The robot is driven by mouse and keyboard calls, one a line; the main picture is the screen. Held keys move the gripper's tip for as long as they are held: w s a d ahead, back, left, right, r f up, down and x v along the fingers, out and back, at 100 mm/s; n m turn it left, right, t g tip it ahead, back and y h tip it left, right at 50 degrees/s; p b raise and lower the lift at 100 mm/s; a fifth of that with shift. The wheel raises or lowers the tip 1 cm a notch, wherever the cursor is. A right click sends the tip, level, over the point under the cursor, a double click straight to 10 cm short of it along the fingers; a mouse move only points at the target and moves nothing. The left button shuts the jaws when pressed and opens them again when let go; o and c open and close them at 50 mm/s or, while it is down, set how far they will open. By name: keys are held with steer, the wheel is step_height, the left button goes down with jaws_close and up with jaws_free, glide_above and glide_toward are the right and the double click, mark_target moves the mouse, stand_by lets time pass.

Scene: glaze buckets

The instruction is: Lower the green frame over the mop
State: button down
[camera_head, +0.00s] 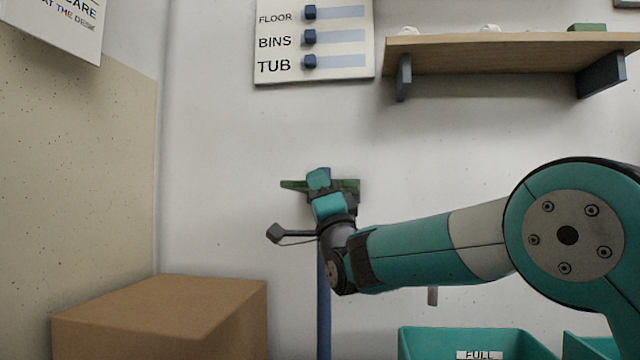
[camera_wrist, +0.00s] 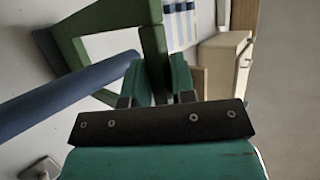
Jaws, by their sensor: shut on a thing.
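The green frame (camera_head: 294,185) is in my gripper (camera_head: 320,182), high in front of the wall. In the wrist view the frame (camera_wrist: 105,20) shows as thick green bars around an opening, with one bar between my gripper's fingers (camera_wrist: 160,75). The mop shows as a blue pole (camera_head: 323,325), upright below my gripper in the head view; my wrist hides part of it. In the wrist view the pole (camera_wrist: 55,97) crosses the lower side of the frame, and its end lies near the held bar. I cannot tell whether it passes through the opening. The mop's lower end is out of view.
A brown box (camera_head: 160,315) stands at lower left. Teal bins (camera_head: 470,342), one labelled FULL, stand at lower right. A wooden shelf (camera_head: 510,54) and a sign board (camera_head: 315,40) are on the wall above. The wall around the frame is bare.

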steer(key=shift+w+f, duration=0.15)
steer(key=shift+f, duration=0.65)
steer(key=c, duration=1)
jaws_free()
steer(key=shift+w, duration=0.1)
steer(key=shift+c, duration=0.2)
steer(key=shift+b, duration=0.3)
